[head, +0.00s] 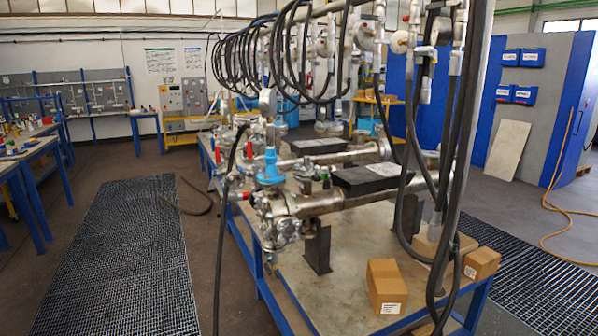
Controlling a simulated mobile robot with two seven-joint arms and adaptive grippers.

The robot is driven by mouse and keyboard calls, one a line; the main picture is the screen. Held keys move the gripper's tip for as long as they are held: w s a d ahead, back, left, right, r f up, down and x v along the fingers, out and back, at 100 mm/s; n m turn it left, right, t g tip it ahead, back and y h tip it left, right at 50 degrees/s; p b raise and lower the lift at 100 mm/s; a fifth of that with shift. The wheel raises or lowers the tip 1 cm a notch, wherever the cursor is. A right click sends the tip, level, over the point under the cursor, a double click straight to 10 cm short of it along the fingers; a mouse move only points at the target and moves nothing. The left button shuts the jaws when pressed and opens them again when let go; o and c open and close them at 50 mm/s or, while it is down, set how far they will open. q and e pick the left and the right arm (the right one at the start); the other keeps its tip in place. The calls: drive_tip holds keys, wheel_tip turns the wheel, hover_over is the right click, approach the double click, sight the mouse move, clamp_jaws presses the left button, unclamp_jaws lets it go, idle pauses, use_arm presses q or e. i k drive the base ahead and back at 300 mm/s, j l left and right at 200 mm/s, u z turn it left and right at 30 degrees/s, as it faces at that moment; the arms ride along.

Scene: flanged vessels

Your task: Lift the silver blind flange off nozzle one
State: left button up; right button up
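Silver horizontal vessels lie on a blue-framed workbench (345,262). The nearest vessel (345,196) has a silver flanged end (282,235) at its left, with bolts around it. A blue fitting (270,168) stands upright above that end, with a round gauge (267,101) higher up. I cannot tell which nozzle is number one or pick out the silver blind flange with certainty. Neither of my grippers is in view.
Black hoses (455,150) hang in front of the bench's right part. Cardboard boxes (386,287) sit on its near right. A hose (222,235) drops past its left edge. Floor grating (118,255) and open floor lie left. A blue partition (530,100) stands right.

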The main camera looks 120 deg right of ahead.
sight(306, 162)
drive_tip(key=z, duration=4.05)
drive_tip(key=i+j, duration=0.5)
